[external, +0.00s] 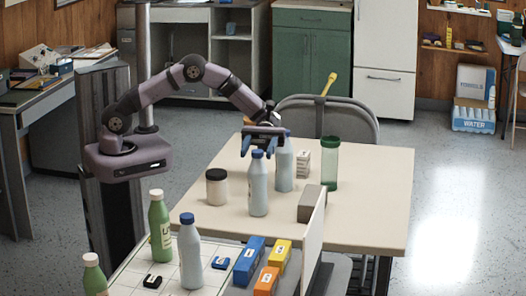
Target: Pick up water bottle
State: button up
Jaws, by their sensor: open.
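A pale blue water bottle with a blue cap (258,190) stands upright on the beige table (380,190). My gripper (264,145) is open, with blue fingers pointing down at the height of the bottle tops. In the picture it overlaps both bottles' tops; I cannot tell whether a bottle is between its fingers or touched. A third pale bottle with a dark blue cap (190,258) stands on the white gridded surface in front.
Green bottles (160,228) and coloured boxes (249,261) stand on the front surface. A chair (345,118) is behind. The table's right side is clear.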

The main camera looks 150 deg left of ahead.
jog(key=shift+f, duration=0.85)
jog(key=shift+p+x, duration=0.5)
jog(key=shift+x, duration=0.65)
jog(key=shift+w+d+r, duration=0.1)
jog(key=shift+w+d, duration=0.15)
grip_shut()
